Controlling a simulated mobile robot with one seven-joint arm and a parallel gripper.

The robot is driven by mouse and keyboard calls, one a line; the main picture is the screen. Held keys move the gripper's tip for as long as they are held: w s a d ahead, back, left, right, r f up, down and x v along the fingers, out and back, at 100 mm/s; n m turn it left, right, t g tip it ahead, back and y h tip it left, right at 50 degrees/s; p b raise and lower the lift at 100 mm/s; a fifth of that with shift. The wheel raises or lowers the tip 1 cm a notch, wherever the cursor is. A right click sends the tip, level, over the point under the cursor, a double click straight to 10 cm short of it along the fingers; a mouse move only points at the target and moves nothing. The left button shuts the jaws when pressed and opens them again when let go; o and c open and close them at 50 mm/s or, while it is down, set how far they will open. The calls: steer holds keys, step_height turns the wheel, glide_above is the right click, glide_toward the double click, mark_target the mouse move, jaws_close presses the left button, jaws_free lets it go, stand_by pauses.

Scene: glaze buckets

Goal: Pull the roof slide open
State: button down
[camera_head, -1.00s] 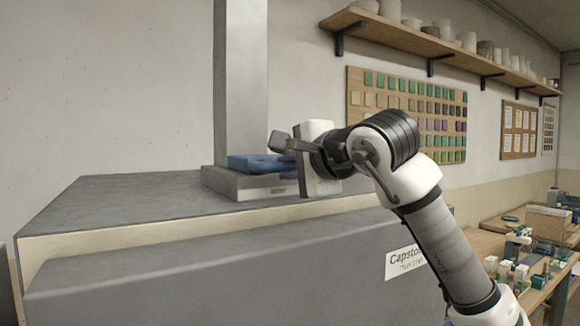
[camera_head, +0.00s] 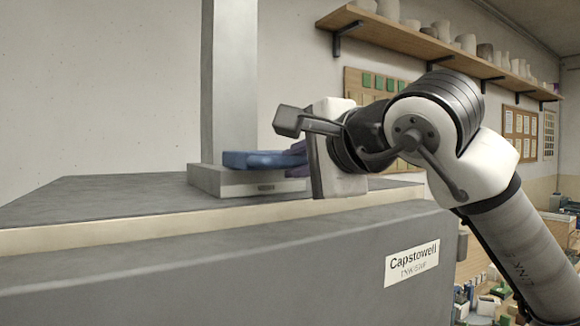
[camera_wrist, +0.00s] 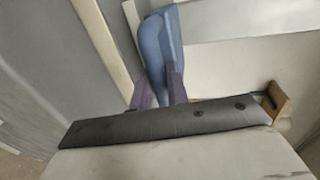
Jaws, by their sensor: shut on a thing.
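The roof slide (camera_head: 252,159), a blue flat piece, lies in a low grey block (camera_head: 240,182) at the foot of a square grey flue (camera_head: 229,80) on the kiln roof. My gripper (camera_head: 298,157) reaches it from the right, with its purple fingers partly hidden behind my wrist parts. In the wrist view, my gripper (camera_wrist: 158,84) has a finger on each side of the near end of the blue slide (camera_wrist: 156,50) and is shut on it. The slide's far part and any opening under it are hidden.
The grey kiln (camera_head: 200,270) with a Capstowell label (camera_head: 412,262) fills the foreground. Its roof (camera_head: 110,200) is bare left of the block. A wall shelf (camera_head: 430,38) with pots runs at upper right. A cluttered bench (camera_head: 490,295) stands at lower right.

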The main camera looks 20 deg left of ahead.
steer(key=c, duration=1.4)
jaws_free()
steer(key=shift+c, duration=0.2)
steer(key=b+v, duration=0.3)
steer(key=v, duration=1.1)
steer(key=shift+w, duration=0.1)
